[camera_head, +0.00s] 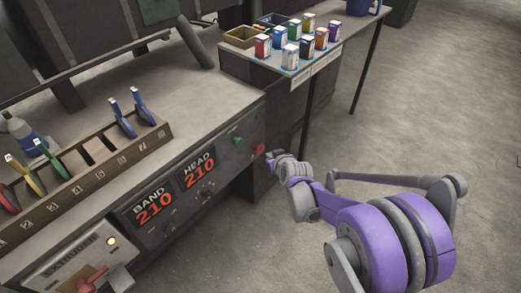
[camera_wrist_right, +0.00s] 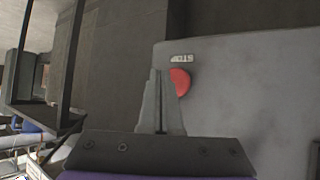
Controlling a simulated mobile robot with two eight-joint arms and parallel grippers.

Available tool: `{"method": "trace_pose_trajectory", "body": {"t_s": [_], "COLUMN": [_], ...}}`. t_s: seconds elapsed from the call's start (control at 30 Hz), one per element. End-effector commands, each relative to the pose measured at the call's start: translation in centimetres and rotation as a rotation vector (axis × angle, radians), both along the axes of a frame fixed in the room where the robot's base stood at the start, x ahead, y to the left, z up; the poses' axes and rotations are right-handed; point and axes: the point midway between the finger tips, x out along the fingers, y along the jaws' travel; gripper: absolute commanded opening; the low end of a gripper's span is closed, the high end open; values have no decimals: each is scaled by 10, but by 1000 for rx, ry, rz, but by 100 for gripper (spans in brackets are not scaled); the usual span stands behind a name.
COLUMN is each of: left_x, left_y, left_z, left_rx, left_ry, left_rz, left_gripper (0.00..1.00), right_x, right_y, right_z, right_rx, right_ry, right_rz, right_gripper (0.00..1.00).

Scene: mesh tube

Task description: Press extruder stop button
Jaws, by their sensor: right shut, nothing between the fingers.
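The red stop button (camera_head: 258,148) sits on the right end of the grey control panel's front, beside a green button (camera_head: 238,141). In the right wrist view the red button (camera_wrist_right: 180,82) shows partly behind the fingers, with a small "STOP" label (camera_wrist_right: 181,58) next to it. My right gripper (camera_head: 270,156) is shut and empty, its tips close to the red button. In the right wrist view the closed fingertips (camera_wrist_right: 158,72) overlap the button's left side; I cannot tell whether they touch it. My left gripper is not in view.
The panel has BAND (camera_head: 152,208) and HEAD (camera_head: 199,168) displays reading 210. A tool rack (camera_head: 70,195) with coloured handles stands on the bench. A side table (camera_head: 262,67) holds several coloured cans. Open floor (camera_head: 430,120) lies to the right.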

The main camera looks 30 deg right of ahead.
Motion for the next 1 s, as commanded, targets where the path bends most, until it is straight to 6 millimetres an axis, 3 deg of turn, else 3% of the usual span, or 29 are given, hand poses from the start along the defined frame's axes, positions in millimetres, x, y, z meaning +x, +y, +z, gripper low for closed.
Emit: {"method": "trace_pose_trajectory", "body": {"t_s": [0.4, 1.0], "left_x": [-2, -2], "left_y": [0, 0], "left_z": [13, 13], "left_rx": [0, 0], "left_ry": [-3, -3], "left_rz": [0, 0], "left_gripper": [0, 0], "right_x": [-35, -37], "right_y": [-15, -15], "right_z": [1, 0], "right_rx": [1, 0], "right_ry": [0, 0], "right_rz": [-2, 0], "right_gripper": [0, 0]}}
